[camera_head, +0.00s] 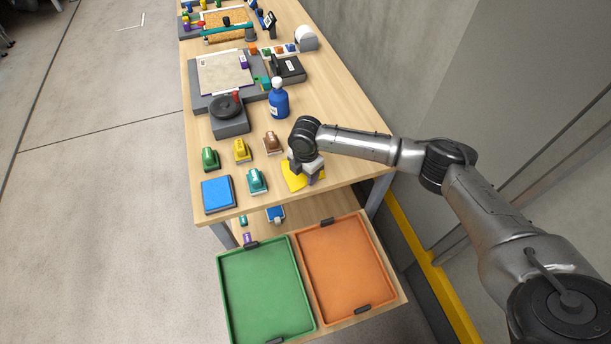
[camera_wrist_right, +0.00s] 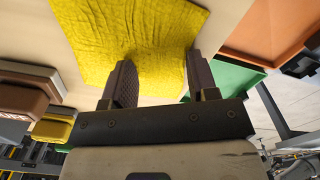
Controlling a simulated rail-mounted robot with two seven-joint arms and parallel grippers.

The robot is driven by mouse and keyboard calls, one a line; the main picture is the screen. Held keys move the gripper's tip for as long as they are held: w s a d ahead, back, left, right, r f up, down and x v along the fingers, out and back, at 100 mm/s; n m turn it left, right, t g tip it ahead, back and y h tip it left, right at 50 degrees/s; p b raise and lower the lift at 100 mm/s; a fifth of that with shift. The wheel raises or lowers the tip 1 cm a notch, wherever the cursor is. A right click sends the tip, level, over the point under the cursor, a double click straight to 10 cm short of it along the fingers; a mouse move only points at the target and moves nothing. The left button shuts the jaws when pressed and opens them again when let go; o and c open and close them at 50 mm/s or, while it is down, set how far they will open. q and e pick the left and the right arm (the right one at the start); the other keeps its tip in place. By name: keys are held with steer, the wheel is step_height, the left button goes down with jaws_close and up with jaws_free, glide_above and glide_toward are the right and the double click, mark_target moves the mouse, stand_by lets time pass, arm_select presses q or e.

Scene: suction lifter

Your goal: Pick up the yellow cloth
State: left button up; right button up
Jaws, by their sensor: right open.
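The yellow cloth (camera_head: 293,178) lies on the wooden table near its front right edge, partly hidden by my right gripper in the head view. In the right wrist view the cloth (camera_wrist_right: 130,40) lies flat and creased just past the fingertips. My right gripper (camera_head: 308,178) is over the cloth. Its two dark fingers stand apart in the right wrist view (camera_wrist_right: 160,80), with cloth showing between them. I cannot tell whether the tips touch it. My left gripper is in neither view.
Green, yellow, brown and teal stamp-like blocks (camera_head: 257,181) and a blue pad (camera_head: 218,194) stand left of the cloth. A blue bottle (camera_head: 278,100) stands behind. A green tray (camera_head: 262,290) and an orange tray (camera_head: 345,262) lie below the table's front edge.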

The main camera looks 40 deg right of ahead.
steer(key=shift+s+f, duration=0.1)
steer(key=shift+f, duration=0.05)
steer(key=c, duration=0.5)
steer(key=shift+c, duration=1.2)
steer(key=shift+c, duration=0.5)
jaws_close()
step_height(320, 180, up, 12)
steer(key=p, duration=1.3)
